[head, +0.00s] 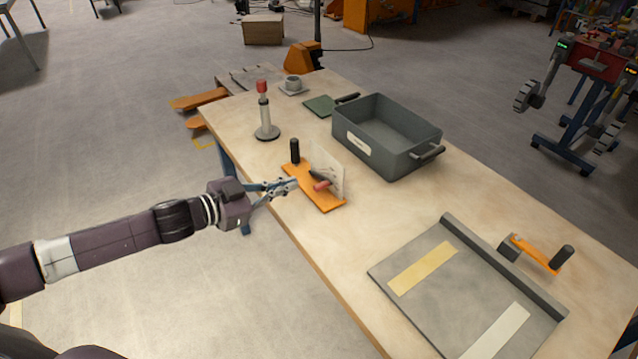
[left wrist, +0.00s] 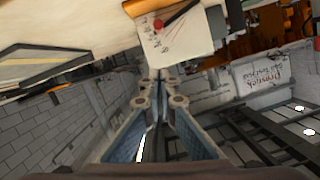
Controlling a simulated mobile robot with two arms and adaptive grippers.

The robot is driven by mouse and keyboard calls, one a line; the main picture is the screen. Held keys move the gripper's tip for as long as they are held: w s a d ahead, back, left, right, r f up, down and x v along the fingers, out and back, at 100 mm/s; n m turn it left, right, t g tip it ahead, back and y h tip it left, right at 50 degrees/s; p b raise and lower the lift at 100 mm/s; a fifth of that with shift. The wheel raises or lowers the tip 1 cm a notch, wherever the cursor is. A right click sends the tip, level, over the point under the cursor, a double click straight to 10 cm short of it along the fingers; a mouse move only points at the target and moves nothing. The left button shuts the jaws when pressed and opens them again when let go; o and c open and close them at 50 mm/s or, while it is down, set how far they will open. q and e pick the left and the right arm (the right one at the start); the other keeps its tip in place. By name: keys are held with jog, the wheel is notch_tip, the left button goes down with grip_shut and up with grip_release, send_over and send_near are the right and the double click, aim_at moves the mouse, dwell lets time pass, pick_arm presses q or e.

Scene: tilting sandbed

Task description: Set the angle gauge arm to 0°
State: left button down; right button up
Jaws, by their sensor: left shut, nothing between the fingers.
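The angle gauge has an orange base (head: 328,200) with a black upright handle (head: 294,151) and a pale upright plate (head: 333,165). On the plate is a dark arm (head: 317,176) with a red knob (head: 322,185). In the left wrist view the plate (left wrist: 178,45) carries small marks, the red knob (left wrist: 158,24) and the slanting dark arm (left wrist: 182,13). The marks are too blurred to read an angle. My left gripper (head: 293,184) is shut and empty, just left of the gauge at the table's edge. Contact with the gauge cannot be told. My right gripper is out of view.
A grey bin (head: 357,147) stands behind the gauge, with a red-topped post (head: 265,132) to its left. A grey tray (head: 440,300) with two strips and an orange lever (head: 535,253) lie at right. Between them, the tabletop is mostly clear.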

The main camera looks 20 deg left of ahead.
pick_arm(q)
jog(key=x, duration=0.3)
jog(key=f+p+x, duration=0.1)
jog(key=x, duration=0.2)
jog(key=f+x, duration=0.1)
jog(key=x, duration=0.2)
jog(key=shift+w+a+f+p, duration=0.15)
jog(key=shift+w+p, duration=0.1)
jog(key=shift+p, duration=0.15)
jog(key=shift+a+f, duration=0.2)
jog(key=shift+f, duration=0.45)
